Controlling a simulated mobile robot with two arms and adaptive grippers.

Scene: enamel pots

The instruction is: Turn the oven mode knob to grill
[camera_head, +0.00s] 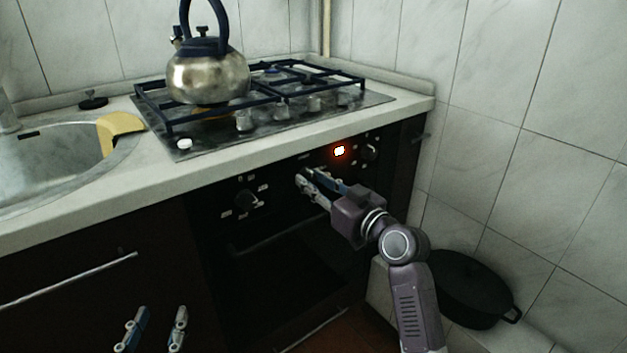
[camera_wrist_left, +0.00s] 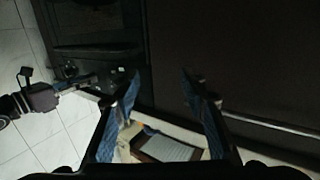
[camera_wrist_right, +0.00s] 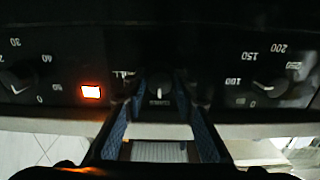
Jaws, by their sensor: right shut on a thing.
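The oven mode knob (camera_wrist_right: 160,88) is the middle knob of the dark oven control panel. In the right wrist view it sits between the fingertips of my right gripper (camera_wrist_right: 160,100), its pointer facing me and its labels mostly too dark or blocked to read. In the head view my right gripper (camera_head: 308,177) reaches the panel and hides this knob. It is shut on the knob. My left gripper (camera_head: 151,329) is open and empty, low in front of the dark cabinet; its spread fingers also show in the left wrist view (camera_wrist_left: 160,85).
A temperature knob (camera_head: 246,200) and a timer knob (camera_head: 370,153) flank the mode knob. An indicator lamp (camera_head: 340,151) glows orange. Above are the gas hob (camera_head: 215,138) and a kettle (camera_head: 207,78). A dark pot (camera_head: 470,287) stands at right, by the tiled wall.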

